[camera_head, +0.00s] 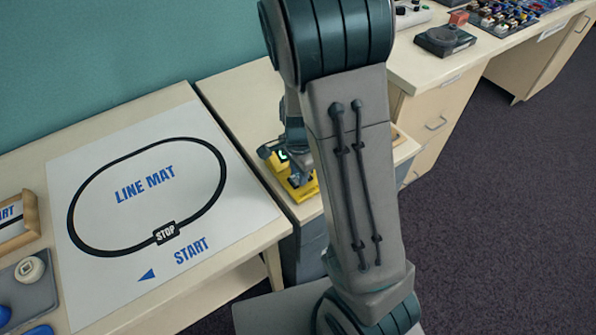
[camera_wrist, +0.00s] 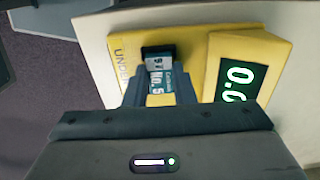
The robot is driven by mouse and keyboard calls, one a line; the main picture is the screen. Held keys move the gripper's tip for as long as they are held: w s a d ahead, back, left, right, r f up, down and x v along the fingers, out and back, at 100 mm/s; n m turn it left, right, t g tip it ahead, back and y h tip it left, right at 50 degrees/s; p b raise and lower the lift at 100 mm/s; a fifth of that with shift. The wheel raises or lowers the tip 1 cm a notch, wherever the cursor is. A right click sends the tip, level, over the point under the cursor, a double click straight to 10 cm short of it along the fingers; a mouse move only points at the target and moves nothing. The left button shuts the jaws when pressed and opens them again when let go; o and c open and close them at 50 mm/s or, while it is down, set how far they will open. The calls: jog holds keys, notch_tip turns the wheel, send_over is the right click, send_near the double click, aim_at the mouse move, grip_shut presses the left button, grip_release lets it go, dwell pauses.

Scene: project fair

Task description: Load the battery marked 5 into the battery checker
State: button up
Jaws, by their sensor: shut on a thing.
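In the wrist view, my gripper (camera_wrist: 162,95) is shut on a teal battery (camera_wrist: 168,82) marked "No. 5". The battery lies between the two fingers. Its far end is at the dark slot (camera_wrist: 157,50) of the yellow battery checker (camera_wrist: 217,48); I cannot tell how deep it sits. The checker's green display (camera_wrist: 239,80) reads "0.0", its last part cut off by my gripper. In the head view, the checker (camera_head: 305,192) stands on a pale table, mostly behind my arm, and the battery is hidden there.
To the left, a table holds a white line mat (camera_head: 120,235) and a grey tray (camera_head: 35,300) at its front left. A counter (camera_head: 425,65) with a dark device (camera_head: 445,40) and a board of small parts is at the upper right. Dark floor lies open at the right.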

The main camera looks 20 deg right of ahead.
dwell(0.6)
jog(key=o, duration=1.5)
jog(key=shift+c, duration=0.2)
notch_tip(320, 180, up, 6)
jog(key=p, duration=0.6)
